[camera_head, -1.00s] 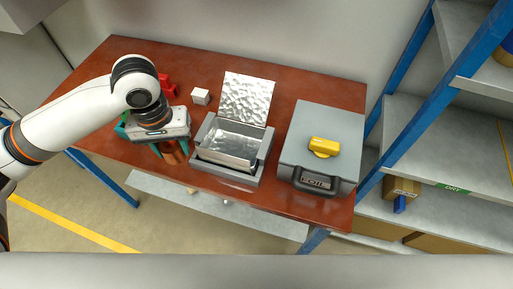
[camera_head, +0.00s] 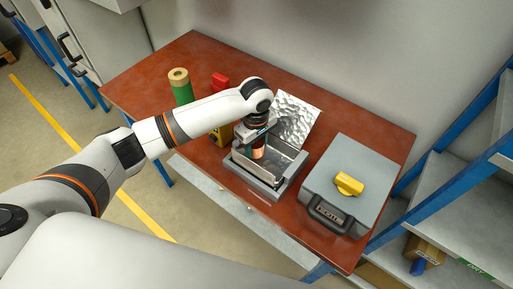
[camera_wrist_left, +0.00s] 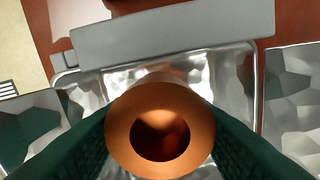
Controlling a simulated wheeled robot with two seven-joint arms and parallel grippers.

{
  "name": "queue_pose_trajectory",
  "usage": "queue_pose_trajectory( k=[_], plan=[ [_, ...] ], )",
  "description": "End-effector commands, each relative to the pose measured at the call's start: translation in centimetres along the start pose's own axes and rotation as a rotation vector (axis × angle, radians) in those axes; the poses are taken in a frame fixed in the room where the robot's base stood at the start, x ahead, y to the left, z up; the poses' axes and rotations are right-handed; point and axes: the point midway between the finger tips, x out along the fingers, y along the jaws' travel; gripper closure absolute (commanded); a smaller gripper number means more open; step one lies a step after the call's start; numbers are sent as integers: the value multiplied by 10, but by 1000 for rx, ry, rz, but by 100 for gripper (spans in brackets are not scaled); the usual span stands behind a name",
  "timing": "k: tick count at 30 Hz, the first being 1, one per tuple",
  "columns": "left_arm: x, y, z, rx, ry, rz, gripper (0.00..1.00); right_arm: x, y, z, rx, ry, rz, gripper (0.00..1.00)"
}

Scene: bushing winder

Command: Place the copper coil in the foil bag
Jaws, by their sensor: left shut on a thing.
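The copper coil (camera_head: 258,150) is a short orange-brown tube with a round hole. It also shows end-on in the left wrist view (camera_wrist_left: 190,152). My left gripper (camera_head: 257,146) is shut on it, with a dark green finger on each side in the wrist view. The gripper holds the coil over the opening of the foil bag (camera_head: 285,148), a silvery lined pouch in a grey frame (camera_head: 266,187). The bag's crinkled foil flap (camera_head: 299,118) stands open behind. Whether the coil touches the bag's floor I cannot tell. My right gripper is not in view.
A green roll (camera_head: 181,88) and a red object (camera_head: 220,82) stand to the left on the brown table (camera_head: 150,75). Blue-framed shelving is at the right.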

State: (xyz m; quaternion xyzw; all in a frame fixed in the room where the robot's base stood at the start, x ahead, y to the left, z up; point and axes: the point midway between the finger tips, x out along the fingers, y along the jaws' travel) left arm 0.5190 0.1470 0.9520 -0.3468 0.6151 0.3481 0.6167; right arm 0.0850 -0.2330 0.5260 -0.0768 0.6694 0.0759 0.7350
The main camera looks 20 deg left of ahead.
Motion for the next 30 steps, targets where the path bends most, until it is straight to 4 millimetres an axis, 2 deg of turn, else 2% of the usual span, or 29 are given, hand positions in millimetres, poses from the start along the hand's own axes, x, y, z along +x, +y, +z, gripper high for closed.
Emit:
queue_pose_trajectory(
  k=[3, 6, 17, 18, 21, 30],
  plan=[
    [17, 0, 0, 0, 0, 3, 80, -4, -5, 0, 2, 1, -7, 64],
    [25, 1, 0, 2, 0, 2, 80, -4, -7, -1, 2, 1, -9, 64],
    [28, 0, -1, 2, 2, 1, 80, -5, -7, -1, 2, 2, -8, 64],
    [28, 0, -1, 3, 1, 0, 49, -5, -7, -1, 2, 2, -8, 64],
    [28, 0, -1, 3, 1, 1, 33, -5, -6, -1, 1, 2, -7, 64],
    [27, 0, 0, 2, 0, 0, 32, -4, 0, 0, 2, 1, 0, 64]
  ],
)
